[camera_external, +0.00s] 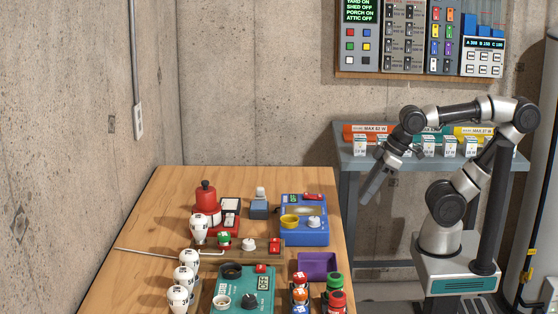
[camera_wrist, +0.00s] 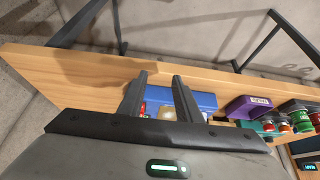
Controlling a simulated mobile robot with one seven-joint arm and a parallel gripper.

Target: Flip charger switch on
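No label that I can read names the charger. A blue box (camera_external: 316,237) with a yellow cup-shaped part, a pale knob and a red part on top stands at the right back of the wooden table. A teal box (camera_external: 263,297) with a dark knob, round parts and a small red part stands nearer the front. A wooden strip (camera_external: 262,256) carries a green-and-red part, a pale knob and a red switch-like part (camera_external: 275,245). My gripper (camera_external: 370,197) hangs in the air right of the table, touching nothing. In the wrist view its fingers (camera_wrist: 158,78) are apart and empty, with the blue box (camera_wrist: 206,101) beyond.
A purple tray (camera_external: 317,265) and several coloured knobs (camera_external: 334,284) line the table's right edge. White bulb-like pieces and a thin rod (camera_external: 140,252) are at left. A grey bench (camera_external: 350,160) with bins stands behind. A control panel (camera_external: 405,38) hangs on the wall. The table's back left is clear.

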